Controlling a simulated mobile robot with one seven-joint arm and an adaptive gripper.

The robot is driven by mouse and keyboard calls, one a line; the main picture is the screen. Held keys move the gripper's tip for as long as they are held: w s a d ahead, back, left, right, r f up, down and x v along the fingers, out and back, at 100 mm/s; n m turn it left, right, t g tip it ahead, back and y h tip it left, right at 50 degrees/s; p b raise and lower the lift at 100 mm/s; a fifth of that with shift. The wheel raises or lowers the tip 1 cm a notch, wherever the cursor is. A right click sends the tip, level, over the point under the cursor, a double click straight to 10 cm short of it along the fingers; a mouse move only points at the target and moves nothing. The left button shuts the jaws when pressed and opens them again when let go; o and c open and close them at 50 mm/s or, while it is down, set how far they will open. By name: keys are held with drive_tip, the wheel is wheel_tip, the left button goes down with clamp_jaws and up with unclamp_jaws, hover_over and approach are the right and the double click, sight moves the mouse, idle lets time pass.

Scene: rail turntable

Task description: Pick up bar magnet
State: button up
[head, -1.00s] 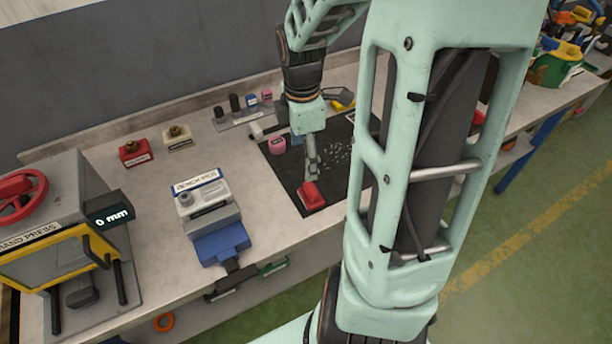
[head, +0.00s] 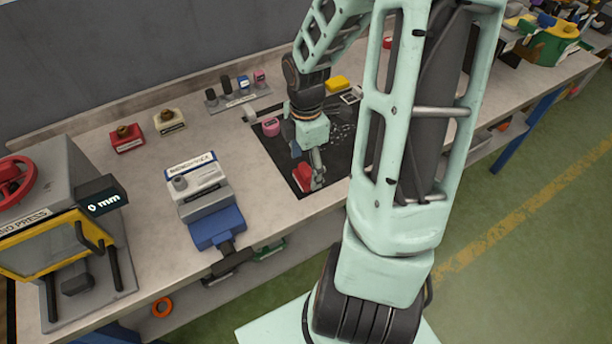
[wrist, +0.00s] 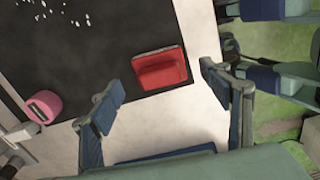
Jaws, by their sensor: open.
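A red block (head: 303,178) with a raised grip on top, probably the bar magnet, lies on a black mat (head: 268,152) near its front edge. In the wrist view the red block (wrist: 160,70) shows a thin grey strip along its far side. My gripper (head: 317,175) is low over the mat, just beside the block in the picture, and partly covers it. In the wrist view my gripper (wrist: 162,88) is open and empty. Its fingers stand to the left and right of the block, which lies slightly ahead of them. No contact shows.
A pink labelled piece (head: 270,127) sits at the mat's left edge, and pale bits (head: 342,132) are scattered on the mat. A bench vice (head: 208,205) stands to the left. A hand press (head: 55,225) is further left. Bare bench lies between vice and mat.

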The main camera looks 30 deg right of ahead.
wheel_tip(320, 180, down, 2)
drive_tip(key=shift+f, duration=0.1)
drive_tip(key=c, duration=1.4)
drive_tip(key=shift+r, duration=0.2)
drive_tip(key=shift+r, duration=0.25)
wheel_tip(320, 180, up, 2)
drive_tip(key=shift+w+r, duration=0.1)
drive_tip(key=shift+r, duration=0.05)
drive_tip(key=s+d+r+p, duration=0.1)
drive_tip(key=s+d+r, duration=0.2)
drive_tip(key=s+r, duration=0.2)
drive_tip(key=s+d+r+p, duration=0.2)
drive_tip(key=s+r, duration=0.3)
drive_tip(key=s, duration=0.3)
drive_tip(key=shift+d, duration=0.4)
